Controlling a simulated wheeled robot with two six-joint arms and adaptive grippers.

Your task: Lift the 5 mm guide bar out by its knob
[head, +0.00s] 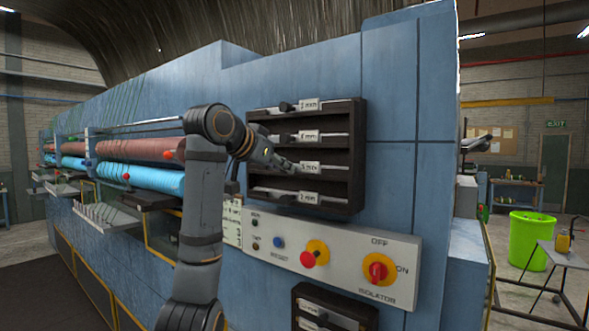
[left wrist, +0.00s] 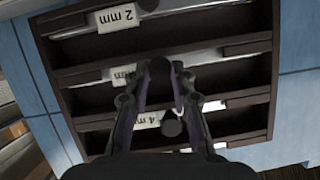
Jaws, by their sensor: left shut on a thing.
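A dark rack (head: 356,150) on the blue machine's side holds several pale guide bars in slots, one above another, each with a dark knob and a size label. My left gripper (head: 290,166) is at the third slot from the top. In the left wrist view its fingers (left wrist: 162,76) are shut on the dark knob (left wrist: 159,68) of that slot's bar. This bar's label (head: 309,168) ends in mm, but I cannot read its number surely. The neighbouring labels read 2 mm (left wrist: 117,17) and 4 mm (left wrist: 146,121). My right gripper is out of view.
A grey control panel (head: 345,262) with a red knob and an isolator switch sits below the rack. A second dark rack (head: 300,300) is under it. Pink and blue rollers (head: 150,182) lie to the left. A green bin (head: 531,238) stands far right.

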